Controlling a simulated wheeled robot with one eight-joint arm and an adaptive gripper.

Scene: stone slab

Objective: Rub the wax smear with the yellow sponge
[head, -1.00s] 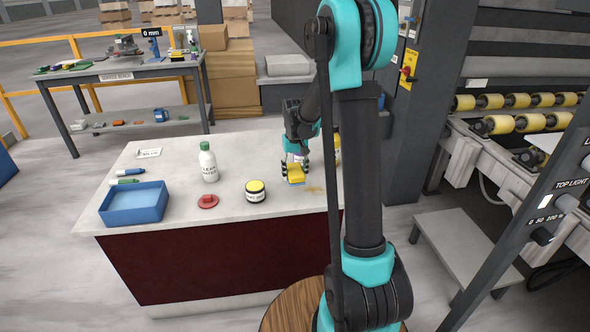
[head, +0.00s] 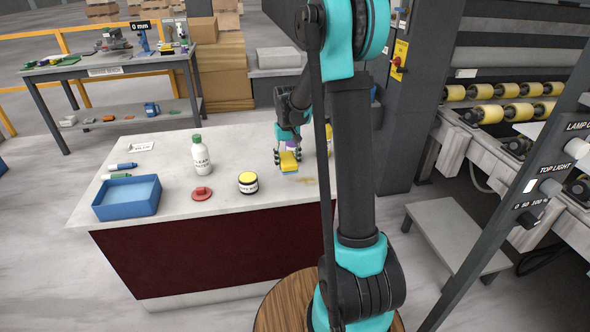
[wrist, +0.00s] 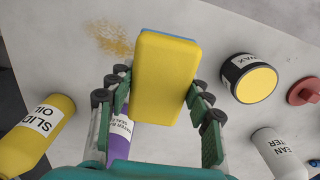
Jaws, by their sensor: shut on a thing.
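The yellow sponge (head: 289,159), with a blue layer on one face, is held in my gripper (head: 287,156) above the stone slab's right part. In the wrist view my gripper (wrist: 160,98) has its fingers closed along both sides of the sponge (wrist: 165,75). The wax smear (head: 306,180) is a faint tan patch on the slab, a little nearer and right of the sponge. In the wrist view the smear (wrist: 112,38) is a speckled ochre patch just left of the sponge's far end, uncovered. The sponge appears apart from it.
A wax jar (head: 248,183), red lid (head: 202,194), clean water bottle (head: 201,155), blue tray (head: 127,197) and markers (head: 121,167) stand left on the slab.

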